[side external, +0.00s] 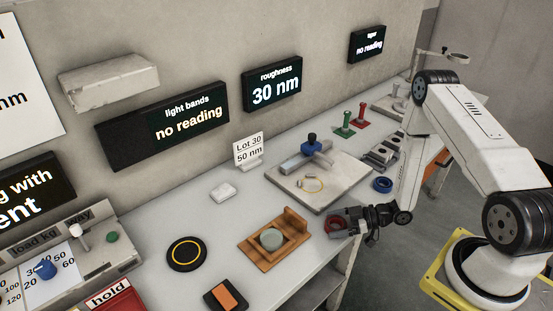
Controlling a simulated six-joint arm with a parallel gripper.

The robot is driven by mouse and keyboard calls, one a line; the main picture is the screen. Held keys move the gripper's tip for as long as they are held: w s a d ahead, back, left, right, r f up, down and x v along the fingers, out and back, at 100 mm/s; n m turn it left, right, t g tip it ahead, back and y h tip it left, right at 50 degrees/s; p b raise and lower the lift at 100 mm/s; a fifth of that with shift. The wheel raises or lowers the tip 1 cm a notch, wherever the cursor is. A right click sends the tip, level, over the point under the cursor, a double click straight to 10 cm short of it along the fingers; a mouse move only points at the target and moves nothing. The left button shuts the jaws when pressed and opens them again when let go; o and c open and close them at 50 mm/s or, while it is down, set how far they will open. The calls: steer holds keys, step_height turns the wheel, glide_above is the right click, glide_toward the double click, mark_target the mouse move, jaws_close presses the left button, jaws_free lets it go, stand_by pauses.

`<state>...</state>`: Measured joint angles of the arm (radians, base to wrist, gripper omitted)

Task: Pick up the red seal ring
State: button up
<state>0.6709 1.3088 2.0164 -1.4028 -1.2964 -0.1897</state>
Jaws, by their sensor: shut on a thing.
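The red seal ring (333,226) is at the fingertips of my gripper (340,222), near the front edge of the bench. My gripper comes in from the right and is shut on the ring. The dark fingers hide part of the ring. I cannot tell whether the ring touches the bench or hangs just above it.
A pale plate (292,190) with a yellow ring (313,185) lies behind my gripper. A blue ring (382,185) lies to the right. A wooden fixture (252,247) holding a grey-green disc (271,239) and a black disc (187,254) stand to the left. Red and green stamps (361,117) stand farther back.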

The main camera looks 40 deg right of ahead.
steer(key=shift+r, duration=0.1)
step_height(320, 180, up, 10)
stand_by(0.9)
stand_by(0.5)
steer(key=w+a+r+m+t+h, duration=0.4)
steer(key=w+r+m+h, duration=0.5)
steer(key=w, duration=0.4)
steer(key=shift+w+a+r+h, duration=0.3)
steer(key=shift+a+r+h, duration=0.4)
steer(key=shift+r, duration=0.55)
